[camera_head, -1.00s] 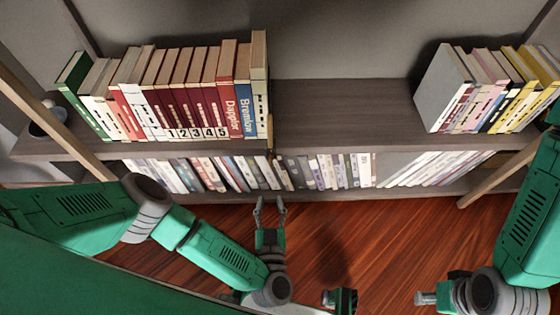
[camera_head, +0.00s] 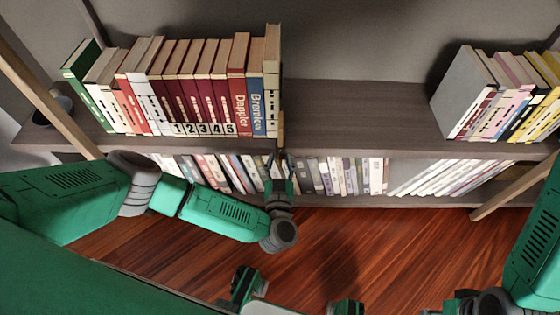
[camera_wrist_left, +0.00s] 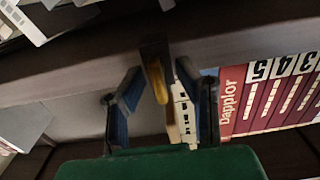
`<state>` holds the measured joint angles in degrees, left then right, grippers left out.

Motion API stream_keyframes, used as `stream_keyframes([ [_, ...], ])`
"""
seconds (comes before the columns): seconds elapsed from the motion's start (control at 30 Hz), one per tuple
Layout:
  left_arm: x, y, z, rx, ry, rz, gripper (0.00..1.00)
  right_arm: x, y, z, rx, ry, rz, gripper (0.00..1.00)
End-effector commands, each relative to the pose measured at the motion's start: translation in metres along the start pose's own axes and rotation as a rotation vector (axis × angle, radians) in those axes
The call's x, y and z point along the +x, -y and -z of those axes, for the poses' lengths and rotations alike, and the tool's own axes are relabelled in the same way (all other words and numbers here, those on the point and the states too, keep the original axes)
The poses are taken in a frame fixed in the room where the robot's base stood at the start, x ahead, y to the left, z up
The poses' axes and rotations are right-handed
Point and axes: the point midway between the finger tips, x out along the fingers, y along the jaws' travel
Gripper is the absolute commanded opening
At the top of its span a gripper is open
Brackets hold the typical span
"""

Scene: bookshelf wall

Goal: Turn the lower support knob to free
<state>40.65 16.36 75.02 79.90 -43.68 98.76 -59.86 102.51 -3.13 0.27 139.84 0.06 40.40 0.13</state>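A small yellow knob (camera_wrist_left: 157,80) sits on a dark upright bracket (camera_wrist_left: 153,48) at the shelf's front edge in the left wrist view. In the head view the narrow brownish support (camera_head: 280,130) stands at the right end of the tall book row. My left gripper (camera_head: 280,158) is just below it at the shelf edge. In the wrist view its two blue-padded fingers (camera_wrist_left: 158,82) are spread, one on each side of the knob, with visible gaps. My right gripper (camera_head: 432,312) is barely in view at the bottom edge, and its fingers cannot be made out.
The upper shelf (camera_head: 350,110) is bare between the tall books (camera_head: 203,118) and the right-hand books (camera_head: 500,110). More books (camera_head: 345,176) fill the lower shelf under the left gripper. Wooden posts (camera_head: 45,100) slant in front at both sides. The wooden floor (camera_head: 370,245) is clear.

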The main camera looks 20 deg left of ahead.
Motion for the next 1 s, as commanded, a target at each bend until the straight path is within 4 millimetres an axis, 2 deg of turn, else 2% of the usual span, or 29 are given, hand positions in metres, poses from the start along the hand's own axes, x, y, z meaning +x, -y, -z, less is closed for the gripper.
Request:
stream_keyframes([
  [0.13, 0.0, 0.0, 0.0, 0.0, 0.0, 0.0, 0.29, 0.0, 0.0, 0.0, 0.0, 0.0, 0.0, 0.4],
  [0.2, 0.0, 0.0, 0.0, -0.001, 0.0, 0.0, 0.05, 0.0, 0.0, 0.0, 0.0, 0.0, 0.0, 0.4],
  [0.23, 0.0, 0.0, 0.0, -0.001, 0.0, 0.0, 0.0, 0.0, 0.0, 0.0, 0.0, 0.0, 0.0, 0.4],
  [0.67, 0.0, -0.002, 0.003, -0.047, -0.004, -0.004, 0.0, -0.007, 0.0, 0.0, 0.0, 0.0, 0.0, 0.4],
  [1.0, 0.0, -0.001, 0.004, -0.278, -0.004, -0.006, 0.0, -0.024, 0.0, 0.001, 0.0, 0.0, 0.0, 0.4],
])
